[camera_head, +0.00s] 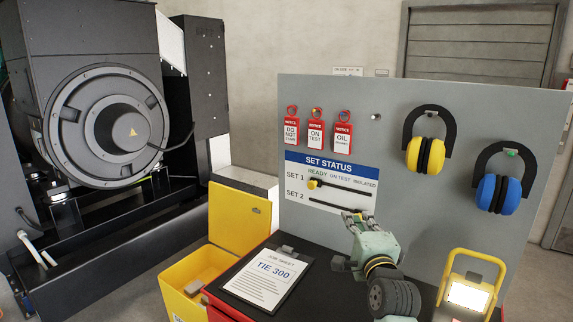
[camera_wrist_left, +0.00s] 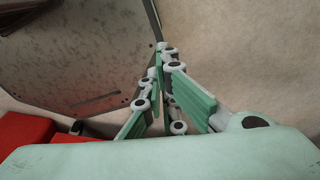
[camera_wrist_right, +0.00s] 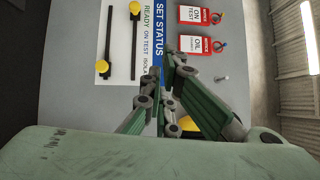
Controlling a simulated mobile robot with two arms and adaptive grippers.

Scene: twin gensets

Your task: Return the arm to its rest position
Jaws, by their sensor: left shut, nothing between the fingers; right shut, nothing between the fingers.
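The yellow SET 1 knob (camera_head: 313,184) is at the READY end. The yellow SET 2 knob (camera_wrist_right: 103,67) is at the ISOLATED end, apart from the fingers in the right wrist view. My left gripper (camera_wrist_left: 160,55) shows only in the left wrist view, shut and empty.
Red tags (camera_head: 316,128) and yellow (camera_head: 427,150) and blue (camera_head: 498,190) ear defenders hang on the board. A clipboard (camera_head: 268,278) lies on the dark bench top beside an open yellow box (camera_head: 240,218). A yellow work lamp (camera_head: 470,285) stands right of my right arm. A genset (camera_head: 105,110) fills the left.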

